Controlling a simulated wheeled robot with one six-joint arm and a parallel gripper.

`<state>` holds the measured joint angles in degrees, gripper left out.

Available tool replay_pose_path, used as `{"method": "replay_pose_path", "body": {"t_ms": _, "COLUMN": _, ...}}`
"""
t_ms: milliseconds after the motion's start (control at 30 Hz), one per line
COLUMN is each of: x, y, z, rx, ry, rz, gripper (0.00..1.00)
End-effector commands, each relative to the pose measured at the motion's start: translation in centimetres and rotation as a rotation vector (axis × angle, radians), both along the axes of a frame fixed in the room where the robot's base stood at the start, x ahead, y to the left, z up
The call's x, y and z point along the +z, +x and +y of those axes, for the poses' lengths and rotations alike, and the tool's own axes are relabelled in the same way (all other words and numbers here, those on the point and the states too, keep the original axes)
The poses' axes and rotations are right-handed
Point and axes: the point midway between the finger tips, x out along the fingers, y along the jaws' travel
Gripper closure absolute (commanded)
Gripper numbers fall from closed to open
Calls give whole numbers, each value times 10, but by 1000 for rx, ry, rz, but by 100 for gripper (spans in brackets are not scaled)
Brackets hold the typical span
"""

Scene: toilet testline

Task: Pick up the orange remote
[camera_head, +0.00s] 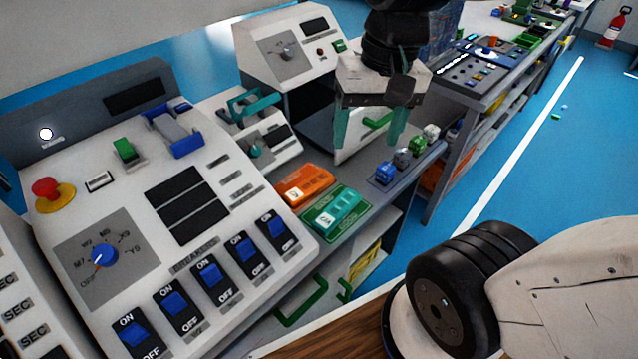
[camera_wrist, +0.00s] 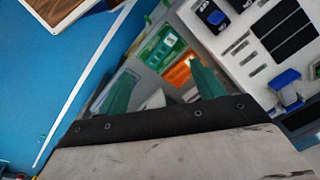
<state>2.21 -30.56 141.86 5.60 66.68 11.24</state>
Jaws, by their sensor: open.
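The orange remote (camera_head: 305,185) lies on the grey bench between the white control console and the green remote (camera_head: 334,213). In the wrist view the orange remote (camera_wrist: 181,72) shows partly, with a green fingertip in front of its right part. The green remote also shows there (camera_wrist: 160,47), just above it. My gripper (camera_head: 369,143) is open and empty, with its green fingers pointing down. It is above the bench, to the upper right of the orange remote in the head view and apart from it. In the wrist view my gripper (camera_wrist: 165,88) has its fingers spread wide.
A white console (camera_head: 215,150) with switches and knobs stands left of the remotes. Small blue, grey and green blocks (camera_head: 402,157) stand on the bench to the right. A smaller white box (camera_head: 272,139) and a taller console (camera_head: 290,48) stand behind. Open blue floor lies right.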

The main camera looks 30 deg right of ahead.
Motion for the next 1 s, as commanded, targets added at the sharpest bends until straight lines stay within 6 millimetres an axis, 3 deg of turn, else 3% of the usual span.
{"method": "replay_pose_path", "body": {"t_ms": 33, "x": -8, "y": 18, "z": 0, "rx": -80, "ry": 28, "rz": 38, "gripper": 33}}
{"method": "replay_pose_path", "body": {"t_ms": 300, "x": -61, "y": 108, "z": -7, "rx": -540, "ry": 157, "rz": 199, "gripper": 33}}
{"method": "replay_pose_path", "body": {"t_ms": 500, "x": -111, "y": 155, "z": -17, "rx": -832, "ry": 210, "rz": 307, "gripper": 33}}
{"method": "replay_pose_path", "body": {"t_ms": 700, "x": -141, "y": 177, "z": -24, "rx": -985, "ry": 232, "rz": 362, "gripper": 33}}
{"method": "replay_pose_path", "body": {"t_ms": 1000, "x": -184, "y": 175, "z": -10, "rx": -1010, "ry": 233, "rz": 375, "gripper": 33}}
